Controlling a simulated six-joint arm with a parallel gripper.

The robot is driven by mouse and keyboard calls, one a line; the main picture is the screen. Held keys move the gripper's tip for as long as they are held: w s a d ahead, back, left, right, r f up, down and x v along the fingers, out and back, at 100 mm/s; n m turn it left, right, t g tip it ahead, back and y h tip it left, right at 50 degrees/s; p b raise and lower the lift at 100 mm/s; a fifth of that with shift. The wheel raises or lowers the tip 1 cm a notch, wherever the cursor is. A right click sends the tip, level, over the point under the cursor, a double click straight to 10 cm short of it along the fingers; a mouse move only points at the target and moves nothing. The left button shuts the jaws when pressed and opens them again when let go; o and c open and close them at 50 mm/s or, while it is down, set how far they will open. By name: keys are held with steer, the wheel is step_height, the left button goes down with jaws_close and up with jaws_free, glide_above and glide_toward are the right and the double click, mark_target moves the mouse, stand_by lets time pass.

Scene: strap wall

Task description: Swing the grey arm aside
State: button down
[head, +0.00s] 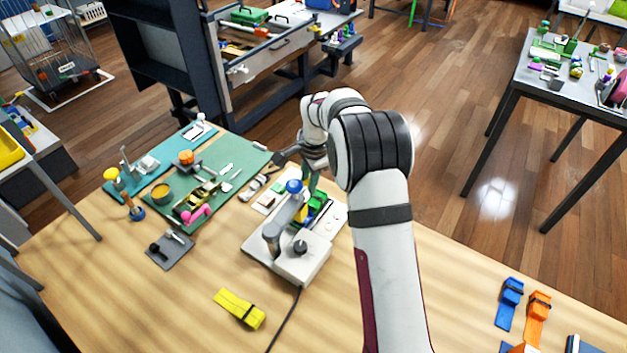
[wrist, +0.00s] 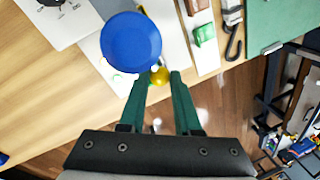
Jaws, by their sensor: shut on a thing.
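The grey arm (head: 284,212) extends from a round grey post on the pale device (head: 290,262) on the wooden bench. A blue round knob (head: 294,186) sits by its far end; it looms large in the wrist view (wrist: 132,42), just left of my fingers. My gripper (head: 313,190) reaches down beside the blue knob, at the device's far side. In the wrist view its green fingers (wrist: 162,77) close in on a small yellow round piece (wrist: 159,74). The blue knob is outside the fingers. How the yellow piece joins the grey arm is hidden.
A black knob (head: 300,247) stands on the device's near part, and a cable runs toward the front edge. A yellow strap (head: 240,308) lies in front. A green mat (head: 215,175) with several tools is to the left. Blue (head: 510,300) and orange straps lie at right.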

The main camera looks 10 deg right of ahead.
steer(key=a+n+g+y, duration=0.1)
steer(key=a+n+g, duration=0.1)
steer(key=a+n, duration=1.3)
steer(key=shift+w+a+y, duration=0.3)
steer(key=shift+a, duration=2.15)
steer(key=shift+n, duration=0.3)
steer(key=c, duration=0.6)
jaws_free()
steer(key=shift+c, duration=0.2)
steer(key=shift+r, duration=0.1)
step_height(320, 180, up, 12)
steer(key=d, duration=0.2)
steer(key=shift+d+f, duration=0.15)
steer(key=shift+f, duration=0.05)
